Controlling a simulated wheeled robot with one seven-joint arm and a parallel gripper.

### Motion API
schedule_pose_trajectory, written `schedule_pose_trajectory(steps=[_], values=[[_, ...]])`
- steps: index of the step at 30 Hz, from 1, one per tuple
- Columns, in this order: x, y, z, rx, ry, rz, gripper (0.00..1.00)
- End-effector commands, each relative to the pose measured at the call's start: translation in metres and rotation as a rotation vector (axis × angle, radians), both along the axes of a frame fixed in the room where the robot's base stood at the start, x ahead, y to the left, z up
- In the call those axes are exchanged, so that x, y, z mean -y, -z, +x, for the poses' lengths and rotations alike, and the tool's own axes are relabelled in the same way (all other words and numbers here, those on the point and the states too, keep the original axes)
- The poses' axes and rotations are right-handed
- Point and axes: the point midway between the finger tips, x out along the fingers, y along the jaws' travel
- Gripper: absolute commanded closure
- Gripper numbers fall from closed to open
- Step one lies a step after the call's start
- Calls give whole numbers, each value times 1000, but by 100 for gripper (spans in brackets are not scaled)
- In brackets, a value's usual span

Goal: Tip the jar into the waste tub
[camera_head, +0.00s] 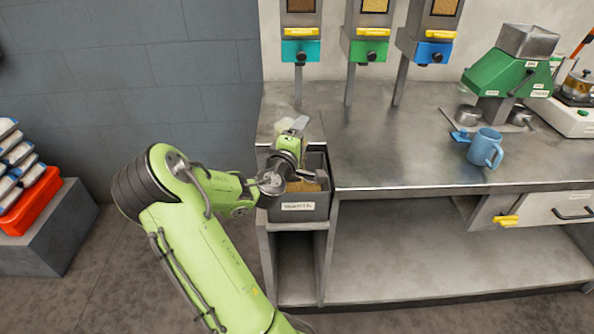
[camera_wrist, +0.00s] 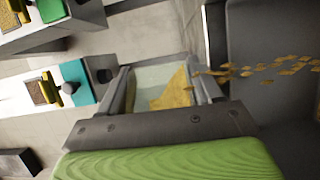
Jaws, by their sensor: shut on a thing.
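My gripper (camera_wrist: 165,85) is shut on the jar (camera_wrist: 152,78), with one finger on each side of it. The jar is pale and see-through, lies tilted on its side, and has yellow flakes (camera_wrist: 175,92) in it. Loose flakes (camera_wrist: 270,69) stream out of it to the right in the wrist view, across the dark waste tub (camera_wrist: 265,35). In the head view my gripper (camera_head: 291,130) is above the back of the grey, labelled waste tub (camera_head: 298,207), and the jar (camera_head: 282,126) is partly hidden behind it. Some yellow-brown flakes show inside the tub.
Several dispensers (camera_head: 300,50) hang on the wall behind the steel counter (camera_head: 390,150). A blue mug (camera_head: 485,147) and a green machine (camera_head: 505,75) stand to the right. A drawer with a yellow latch (camera_head: 505,220) is below. The counter's middle is clear.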

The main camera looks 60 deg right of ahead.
Motion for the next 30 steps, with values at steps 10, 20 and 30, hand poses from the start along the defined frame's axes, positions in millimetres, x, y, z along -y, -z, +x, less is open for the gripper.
schedule_pose_trajectory(steps=[10, 20, 30], values=[[0, 4, -1, 42, 1, -15, 68], [-1, 8, -2, 84, -1, -28, 68], [-1, 3, -4, 130, -1, -43, 68]])
